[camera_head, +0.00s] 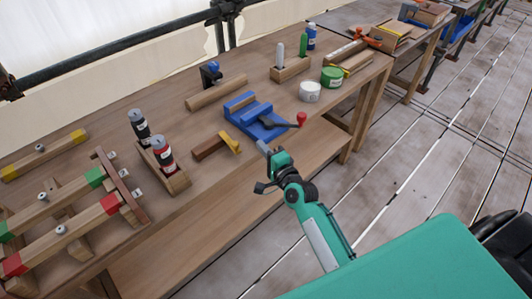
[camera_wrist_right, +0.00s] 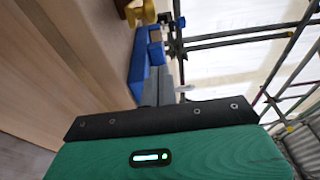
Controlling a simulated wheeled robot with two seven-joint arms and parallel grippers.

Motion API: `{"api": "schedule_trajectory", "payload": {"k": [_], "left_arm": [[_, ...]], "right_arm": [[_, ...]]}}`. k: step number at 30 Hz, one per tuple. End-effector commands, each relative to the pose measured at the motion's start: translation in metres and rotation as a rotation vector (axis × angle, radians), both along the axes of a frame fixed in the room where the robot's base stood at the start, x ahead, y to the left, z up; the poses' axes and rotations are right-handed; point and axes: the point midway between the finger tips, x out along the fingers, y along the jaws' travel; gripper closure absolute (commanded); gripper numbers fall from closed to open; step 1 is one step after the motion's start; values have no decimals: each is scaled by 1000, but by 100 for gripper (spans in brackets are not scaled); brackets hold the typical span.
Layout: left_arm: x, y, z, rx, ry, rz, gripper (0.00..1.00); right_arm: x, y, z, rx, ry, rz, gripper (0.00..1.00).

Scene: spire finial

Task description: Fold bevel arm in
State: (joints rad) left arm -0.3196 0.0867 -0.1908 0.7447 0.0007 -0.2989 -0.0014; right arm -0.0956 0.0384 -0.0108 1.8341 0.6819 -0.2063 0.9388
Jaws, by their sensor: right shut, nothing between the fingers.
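What looks like the bevel (camera_head: 212,147) lies on the bench, left of the blue vise. It has a brown wooden body, and a yellow arm (camera_head: 231,143) sticks out at its right end. A yellow part also shows at the top of the right wrist view (camera_wrist_right: 141,13), partly cut off. My right gripper (camera_head: 263,147) is shut and empty over the bench's front edge, to the right of the yellow arm and apart from it. Its grey fingers also show in the right wrist view (camera_wrist_right: 158,88). My left gripper is not in view.
The blue vise (camera_head: 252,112) with a red-knobbed handle (camera_head: 301,119) stands just behind my right gripper. Two bottles in a wooden holder (camera_head: 178,181) stand to the left. A wooden cylinder (camera_head: 215,93) lies behind. Clamped wooden bars (camera_head: 60,215) fill the near left.

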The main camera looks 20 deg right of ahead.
Motion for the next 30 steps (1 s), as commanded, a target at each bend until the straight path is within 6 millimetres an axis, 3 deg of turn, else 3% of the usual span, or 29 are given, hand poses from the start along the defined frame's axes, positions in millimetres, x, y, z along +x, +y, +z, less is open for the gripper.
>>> {"api": "schedule_trajectory", "payload": {"k": [9,18,24,30], "left_arm": [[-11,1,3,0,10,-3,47],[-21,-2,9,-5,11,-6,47],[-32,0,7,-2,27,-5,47],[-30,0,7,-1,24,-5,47]], "right_arm": [[55,8,2,-1,-1,0,100],[37,40,1,-1,1,0,100],[35,44,-1,-2,1,0,100],[35,44,-1,-2,1,0,100]]}}
